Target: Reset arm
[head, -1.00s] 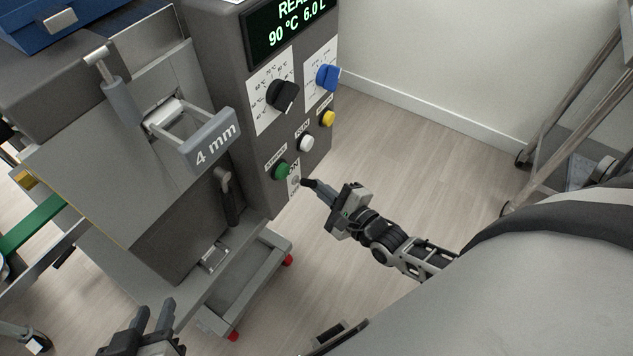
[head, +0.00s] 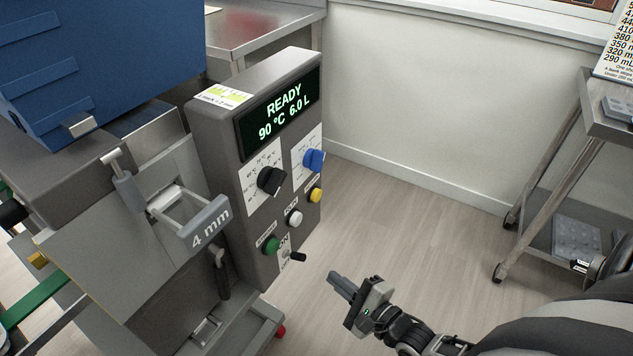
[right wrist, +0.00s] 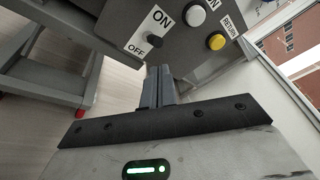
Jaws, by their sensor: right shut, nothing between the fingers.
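My right gripper (head: 342,286) is shut and empty, to the right of the depositor's control panel (head: 230,125) and apart from it. In the right wrist view its two fingers (right wrist: 158,86) lie together below the ON/OFF switch (right wrist: 154,41). The black lever of that switch also shows low on the panel in the head view (head: 297,256). The display (head: 280,112) reads READY, 90 °C, 6.0 L. A black knob (head: 270,180), a blue knob (head: 314,160) and green (head: 271,244), white (head: 294,217) and yellow (head: 315,194) buttons are on the panel. My left gripper is out of view.
A blue bin (head: 100,60) sits on top of the machine at the left. A handle marked 4 mm (head: 205,225) sticks out at the front. A wheeled metal cart (head: 560,150) stands at the right by the wall. The floor (head: 400,225) between is clear.

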